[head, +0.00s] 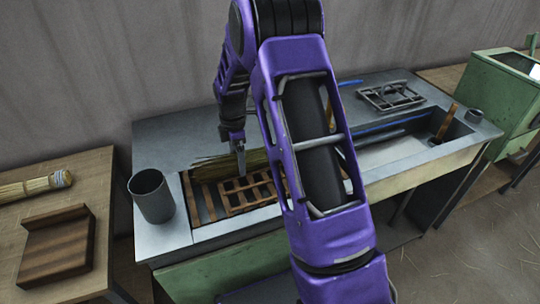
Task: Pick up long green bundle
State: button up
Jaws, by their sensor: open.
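A long bundle of yellow-green straw (213,169) lies across a wooden slatted rack in the left recess of the grey workbench. My arm partly hides its right end. My gripper (240,166) points down over the bundle's middle, with its fingers at or just above the straw. The fingers are small and overlap the straw, so I cannot tell whether they touch it. The gripper is open and holds nothing that I can see.
A grey cup (151,196) stands at the bench's left end. A wire rack (390,96) lies at the back right. On the left wooden table (20,222) are a banded straw bundle (36,185) and a brown wooden block (58,246). A green machine (500,95) stands at right.

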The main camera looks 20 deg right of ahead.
jog(key=shift+f, duration=0.3)
jog(key=shift+r, duration=0.1)
grip_shut()
